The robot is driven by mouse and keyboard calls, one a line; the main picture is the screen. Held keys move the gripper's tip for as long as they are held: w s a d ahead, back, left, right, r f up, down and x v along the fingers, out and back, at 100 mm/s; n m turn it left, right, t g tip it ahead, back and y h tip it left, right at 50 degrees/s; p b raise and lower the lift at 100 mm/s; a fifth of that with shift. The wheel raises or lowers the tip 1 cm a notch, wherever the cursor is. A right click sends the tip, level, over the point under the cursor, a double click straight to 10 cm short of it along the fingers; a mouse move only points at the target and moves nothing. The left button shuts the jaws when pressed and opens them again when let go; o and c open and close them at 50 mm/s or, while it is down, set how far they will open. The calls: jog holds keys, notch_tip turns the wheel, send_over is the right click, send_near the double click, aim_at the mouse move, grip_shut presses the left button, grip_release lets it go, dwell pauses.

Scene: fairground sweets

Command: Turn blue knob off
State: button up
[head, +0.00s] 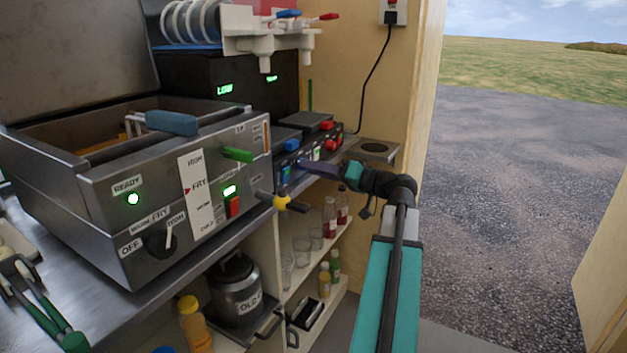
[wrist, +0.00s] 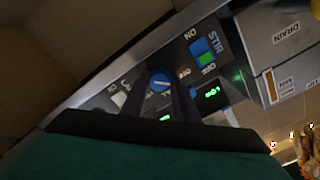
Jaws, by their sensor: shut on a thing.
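The blue knob (wrist: 159,81) shows in the wrist view on a dark control panel, with a pale pointer line across its face. My gripper (wrist: 163,88) is shut on it, one dark finger on each side. In the head view my gripper (head: 303,165) reaches left from the arm to the low front panel of the appliance beyond the fryer. The knob cannot be made out there behind the fingers. Small white marks stand around the knob, and the pointer's exact setting is hard to read.
A blue and green STIR rocker switch (wrist: 203,51) sits beside the knob. Shelves with bottles lie below. Open ground is to the right.

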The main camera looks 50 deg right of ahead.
jog(key=shift+f+n+b, duration=0.15)
jog(key=shift+n+b, duration=1)
jog(key=shift+n, duration=0.05)
jog(key=o, duration=1.1)
jog(key=shift+c, duration=0.2)
jog(key=p+v, duration=0.2)
jog(key=v, duration=1.1)
jog(key=shift+s, duration=0.4)
jog(key=shift+s+d, duration=0.1)
